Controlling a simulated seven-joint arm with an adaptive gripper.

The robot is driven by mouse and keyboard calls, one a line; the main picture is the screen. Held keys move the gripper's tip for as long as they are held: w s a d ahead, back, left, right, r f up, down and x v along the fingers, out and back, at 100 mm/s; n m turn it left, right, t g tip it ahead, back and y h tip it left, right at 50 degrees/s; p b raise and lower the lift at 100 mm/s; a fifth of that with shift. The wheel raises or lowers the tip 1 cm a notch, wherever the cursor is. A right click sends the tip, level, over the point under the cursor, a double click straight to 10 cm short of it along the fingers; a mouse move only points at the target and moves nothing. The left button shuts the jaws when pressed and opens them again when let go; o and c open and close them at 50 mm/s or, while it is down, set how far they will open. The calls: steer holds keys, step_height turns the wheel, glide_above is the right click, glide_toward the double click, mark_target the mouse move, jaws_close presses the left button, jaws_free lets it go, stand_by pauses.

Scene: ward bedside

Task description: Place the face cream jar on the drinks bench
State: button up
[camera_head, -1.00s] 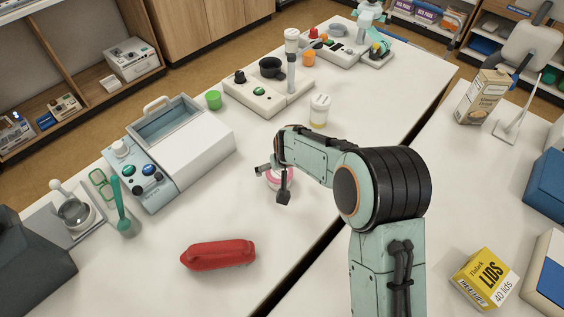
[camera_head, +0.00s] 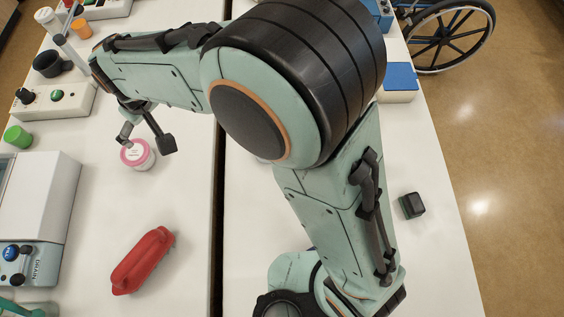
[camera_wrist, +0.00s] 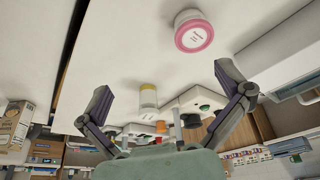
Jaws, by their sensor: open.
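A small white jar with a pink-rimmed lid (camera_head: 137,155), which looks like the face cream jar, stands upright on the left white bench (camera_head: 185,215), near the gap between the benches. It also shows at the top of the wrist view (camera_wrist: 194,33). My gripper (camera_head: 146,139) is open and empty close to the jar. In the wrist view, the fingers (camera_wrist: 164,84) are spread wide and the jar lies beyond their tips, not between them. The right white bench (camera_head: 425,160) lies across the dark gap; no label shows which one is the drinks bench.
A white and blue machine (camera_head: 35,205) stands at left. On the right bench are a small black box (camera_head: 411,205) and a blue-topped box (camera_head: 400,84). Bare surface surrounds the black box.

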steer(key=s+d+r+m+h, duration=0.1)
steer(key=d+r+m+h, duration=0.2)
steer(key=d, duration=1.3)
steer(key=s+d+r+m+g, duration=0.1)
steer(key=s+d+m, duration=0.5)
steer(key=s+d, duration=0.8)
steer(key=shift+s+d+r+g+y, duration=0.2)
steer(key=shift+s+d+g+y, duration=0.2)
steer(key=shift+s+g, duration=0.4)
